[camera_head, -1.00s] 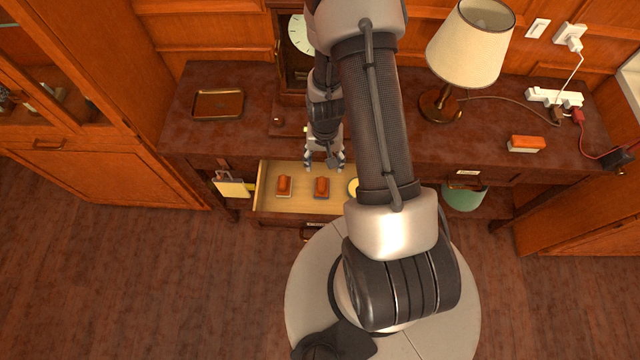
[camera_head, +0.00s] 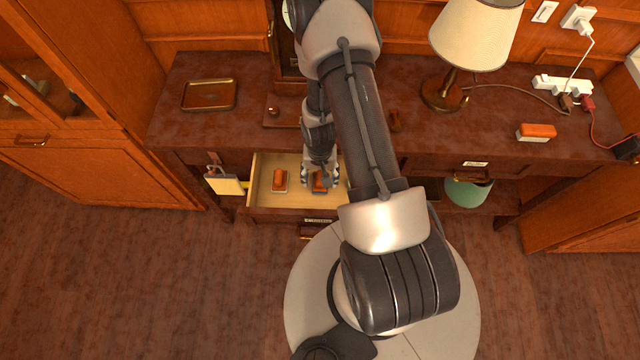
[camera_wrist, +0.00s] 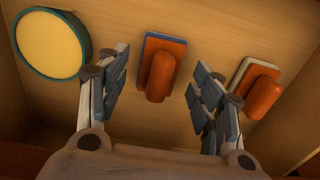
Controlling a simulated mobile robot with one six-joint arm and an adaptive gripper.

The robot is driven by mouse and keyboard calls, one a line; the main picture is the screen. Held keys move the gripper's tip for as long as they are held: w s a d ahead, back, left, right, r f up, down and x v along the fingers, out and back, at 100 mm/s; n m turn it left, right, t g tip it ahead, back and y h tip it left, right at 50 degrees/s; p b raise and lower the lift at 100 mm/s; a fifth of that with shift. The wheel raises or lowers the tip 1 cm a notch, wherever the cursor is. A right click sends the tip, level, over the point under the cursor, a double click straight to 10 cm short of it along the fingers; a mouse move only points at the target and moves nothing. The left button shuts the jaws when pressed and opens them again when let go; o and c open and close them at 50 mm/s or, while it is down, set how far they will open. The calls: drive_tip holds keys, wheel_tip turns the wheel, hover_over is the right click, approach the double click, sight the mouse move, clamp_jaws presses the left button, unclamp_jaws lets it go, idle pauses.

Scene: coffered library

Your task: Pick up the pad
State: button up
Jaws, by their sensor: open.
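An orange-handled pad with a blue-edged base (camera_wrist: 161,68) lies in the open drawer; in the head view (camera_head: 320,182) my gripper partly covers it. My gripper (camera_head: 320,180) is open above it. In the wrist view my gripper (camera_wrist: 160,88) has one finger on each side of the pad, with gaps. A similar orange-handled piece with a pale base (camera_wrist: 258,88) lies to its right in the wrist view and to its left in the head view (camera_head: 279,180). A round yellow disc with a teal rim (camera_wrist: 50,44) lies at upper left in the wrist view.
The drawer's front edge (camera_head: 270,214) and walls surround the pieces. On the desk (camera_head: 205,128) are a brown tray (camera_head: 210,94), a lamp (camera_head: 470,40), a power strip (camera_head: 562,86) and an orange-and-white block (camera_head: 536,132). A yellow tag (camera_head: 226,185) hangs left of the drawer.

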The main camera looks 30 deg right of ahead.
sight(320, 177)
drive_tip(key=shift+f, duration=0.35)
drive_tip(key=shift+c, duration=0.6)
drive_tip(key=c, duration=1)
drive_tip(key=shift+c, duration=0.2)
drive_tip(key=shift+r, duration=0.1)
wheel_tip(320, 177, up, 20)
drive_tip(key=p, duration=0.7)
drive_tip(key=shift+p, duration=0.35)
